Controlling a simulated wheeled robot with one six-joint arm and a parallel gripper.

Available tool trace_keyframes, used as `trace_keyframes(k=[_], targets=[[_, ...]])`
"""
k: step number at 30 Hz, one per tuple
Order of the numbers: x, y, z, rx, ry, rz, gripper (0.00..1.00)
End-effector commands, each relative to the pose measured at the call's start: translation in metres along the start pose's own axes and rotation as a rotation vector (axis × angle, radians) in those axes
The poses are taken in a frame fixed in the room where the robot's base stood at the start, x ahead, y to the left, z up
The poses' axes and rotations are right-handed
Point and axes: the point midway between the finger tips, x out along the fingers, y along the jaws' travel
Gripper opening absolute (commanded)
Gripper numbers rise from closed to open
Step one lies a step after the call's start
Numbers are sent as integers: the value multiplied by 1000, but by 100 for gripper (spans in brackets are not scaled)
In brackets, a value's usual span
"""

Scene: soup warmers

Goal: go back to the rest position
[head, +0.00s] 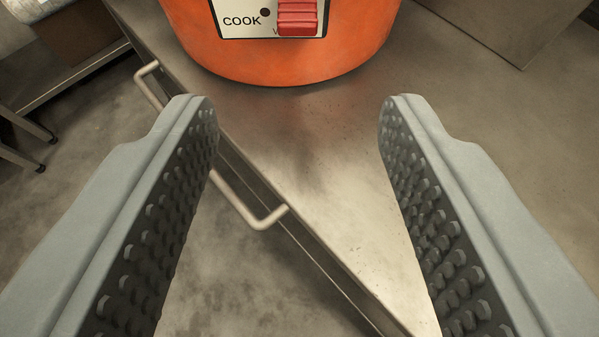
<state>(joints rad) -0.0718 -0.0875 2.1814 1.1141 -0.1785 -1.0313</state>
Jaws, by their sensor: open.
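My gripper (297,112) is open, with its two grey fingers wide apart and nothing between them. The fingers have dark, studded inner faces. An orange soup warmer (290,68) stands ahead of the fingertips at the top of the view, apart from them. Its front panel (240,22) reads COOK and carries a red switch (297,16). The upper part of the warmer is out of view.
The warmer stands on a metal counter (310,150) whose front edge runs diagonally down to the right. A bar handle (235,197) sticks out from its front. Concrete floor (80,140) is open at the left. A metal panel (510,25) is at the upper right.

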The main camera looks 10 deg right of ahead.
Motion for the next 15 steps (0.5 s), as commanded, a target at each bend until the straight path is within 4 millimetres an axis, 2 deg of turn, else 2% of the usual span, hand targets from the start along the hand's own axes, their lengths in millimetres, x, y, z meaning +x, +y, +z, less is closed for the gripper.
trace_keyframes(k=[10, 13, 15], targets=[[-1, 0, -1, 0, 2, 0, 47], [-10, 1, -6, -1, 15, -7, 47], [-23, 2, -13, 1, 33, -15, 47]])
